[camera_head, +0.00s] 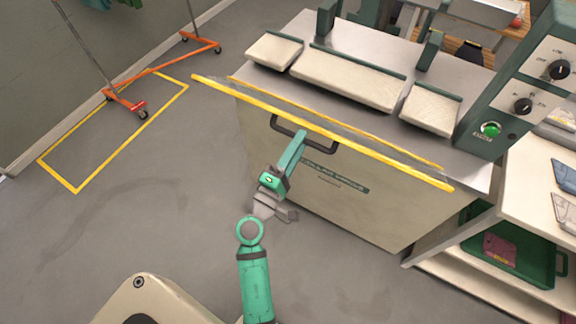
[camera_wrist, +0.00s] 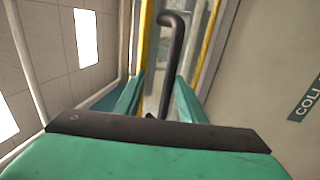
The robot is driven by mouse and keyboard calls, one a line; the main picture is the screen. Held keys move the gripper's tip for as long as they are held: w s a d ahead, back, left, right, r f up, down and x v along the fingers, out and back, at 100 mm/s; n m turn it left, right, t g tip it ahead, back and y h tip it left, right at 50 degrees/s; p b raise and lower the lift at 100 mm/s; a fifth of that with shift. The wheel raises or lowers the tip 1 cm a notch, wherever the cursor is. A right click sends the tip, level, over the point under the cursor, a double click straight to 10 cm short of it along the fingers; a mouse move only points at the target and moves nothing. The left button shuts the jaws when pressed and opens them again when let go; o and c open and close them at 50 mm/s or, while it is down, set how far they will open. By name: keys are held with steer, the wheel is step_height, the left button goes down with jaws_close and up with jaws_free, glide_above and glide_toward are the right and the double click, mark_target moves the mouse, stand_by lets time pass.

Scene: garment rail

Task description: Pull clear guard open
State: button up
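The clear guard (camera_head: 345,137) is a see-through panel with yellow edge strips along the front of the press, and it also shows in the wrist view (camera_wrist: 207,45). Its dark bar handle (camera_head: 325,147) is on the press front, just below the yellow strip. In the wrist view the handle (camera_wrist: 171,50) runs between the fingertips, nearer the right finger. My gripper (camera_head: 298,142) is at the handle and overlaps it in the head view. In the wrist view my gripper (camera_wrist: 160,95) is open, with a gap left of the bar. Contact with the bar is unclear.
Cream pads (camera_head: 345,78) lie on the press top behind the guard. A control box (camera_head: 525,85) with knobs and a green button stands at right. A shelf with a green tray (camera_head: 535,268) is at lower right. An orange wheeled rail (camera_head: 150,75) is at left; floor between is clear.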

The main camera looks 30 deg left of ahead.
steer(key=s+f, duration=0.3)
steer(key=s, duration=0.2)
steer(key=shift+s+d, duration=0.15)
steer(key=shift+s, duration=0.15)
stand_by(0.4)
